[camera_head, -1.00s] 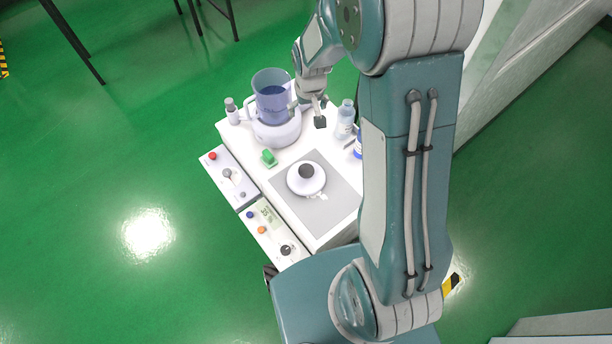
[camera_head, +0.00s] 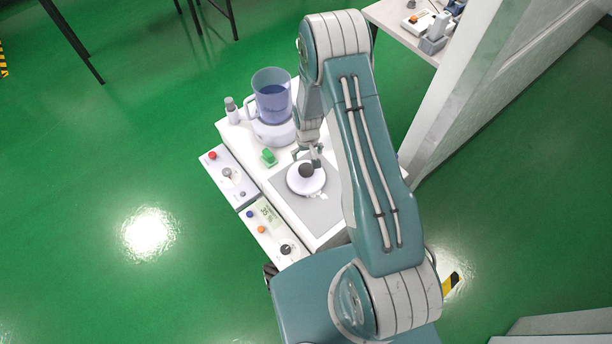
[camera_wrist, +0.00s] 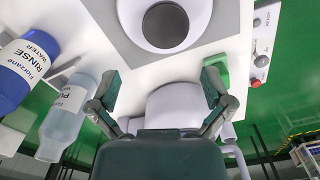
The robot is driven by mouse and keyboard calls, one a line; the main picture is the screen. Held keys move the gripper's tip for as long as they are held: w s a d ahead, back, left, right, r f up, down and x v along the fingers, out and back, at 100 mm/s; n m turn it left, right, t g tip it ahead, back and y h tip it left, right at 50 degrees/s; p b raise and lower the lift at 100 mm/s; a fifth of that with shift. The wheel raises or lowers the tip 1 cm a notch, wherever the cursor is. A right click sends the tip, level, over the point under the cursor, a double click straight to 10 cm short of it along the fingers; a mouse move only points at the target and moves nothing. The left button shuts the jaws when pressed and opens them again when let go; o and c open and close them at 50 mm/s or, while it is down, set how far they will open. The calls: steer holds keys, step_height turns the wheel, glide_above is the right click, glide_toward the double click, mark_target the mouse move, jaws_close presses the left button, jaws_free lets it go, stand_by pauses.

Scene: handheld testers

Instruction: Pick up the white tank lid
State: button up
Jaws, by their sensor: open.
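The white tank lid (camera_head: 304,184), round with a dark knob on top, lies on the grey mat (camera_head: 322,211) on the white bench. In the wrist view the lid (camera_wrist: 133,22) is at the top, with its dark round knob facing the camera. My gripper (camera_head: 307,155) is just behind the lid's knob in the head view. In the wrist view my gripper (camera_wrist: 160,84) is open, its two dark fingertips apart, with nothing between them and the lid beyond the tips.
A clear tank with blue liquid (camera_head: 272,97) stands on a white base at the back left. A green object (camera_head: 268,157) lies left of the mat. Control boxes (camera_head: 264,230) line the left edge.

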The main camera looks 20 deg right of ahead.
mark_target(306, 169)
step_height(306, 169, down, 4)
steer(key=shift+s+f, duration=0.1)
steer(key=shift+f, duration=0.05)
steer(key=f, duration=0.3)
steer(key=s+f, duration=0.1)
steer(key=shift+a+f, duration=0.2)
steer(key=shift+a, duration=0.2)
steer(key=shift+w+f, duration=0.1)
steer(key=shift+f, duration=0.25)
steer(key=c, duration=1)
